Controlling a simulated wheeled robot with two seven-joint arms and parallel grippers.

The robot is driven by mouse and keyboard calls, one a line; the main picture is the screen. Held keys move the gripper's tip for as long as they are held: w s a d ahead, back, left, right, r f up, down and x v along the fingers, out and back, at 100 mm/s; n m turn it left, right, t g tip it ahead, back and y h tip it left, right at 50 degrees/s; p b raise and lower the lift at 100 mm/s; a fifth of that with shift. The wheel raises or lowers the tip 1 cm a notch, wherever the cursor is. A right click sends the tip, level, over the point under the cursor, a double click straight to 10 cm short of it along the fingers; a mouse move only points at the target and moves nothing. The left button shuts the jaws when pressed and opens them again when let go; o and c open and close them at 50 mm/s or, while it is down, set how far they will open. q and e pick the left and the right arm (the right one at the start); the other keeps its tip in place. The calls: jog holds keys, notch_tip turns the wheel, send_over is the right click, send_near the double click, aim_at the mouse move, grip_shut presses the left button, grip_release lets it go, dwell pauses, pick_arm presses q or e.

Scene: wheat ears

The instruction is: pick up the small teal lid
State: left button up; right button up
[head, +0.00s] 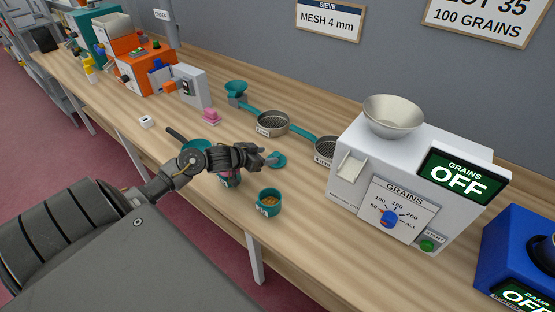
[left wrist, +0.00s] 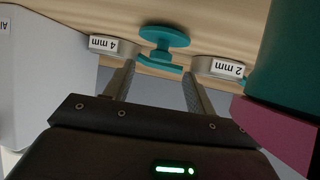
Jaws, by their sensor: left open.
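The small teal lid (head: 277,160) lies on the wooden table just beyond the left gripper's tips in the head view. In the left wrist view the lid (left wrist: 165,37) shows as a round teal disc beyond the fingers, near the top of the picture. My left gripper (head: 262,154) is open and low over the table. In the left wrist view its two fingers (left wrist: 157,72) stand apart, with nothing seen held between them. The exact gap between fingertips and lid cannot be told. The right gripper is not in view.
A teal cup of grains (head: 269,202) stands nearer the front edge. Another teal and pink container (head: 231,182) is partly hidden by my gripper. Sieves with teal handles (head: 272,123) lie behind. The white grain counter (head: 405,165) stands to the right.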

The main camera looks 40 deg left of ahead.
aim_at(276, 154)
pick_arm(q)
jog(key=shift+p+x, duration=0.3)
jog(key=shift+x, duration=2.85)
jog(key=shift+s, duration=0.1)
jog(key=shift+c, duration=0.8)
jog(key=c, duration=0.9)
jog(key=shift+r, duration=0.1)
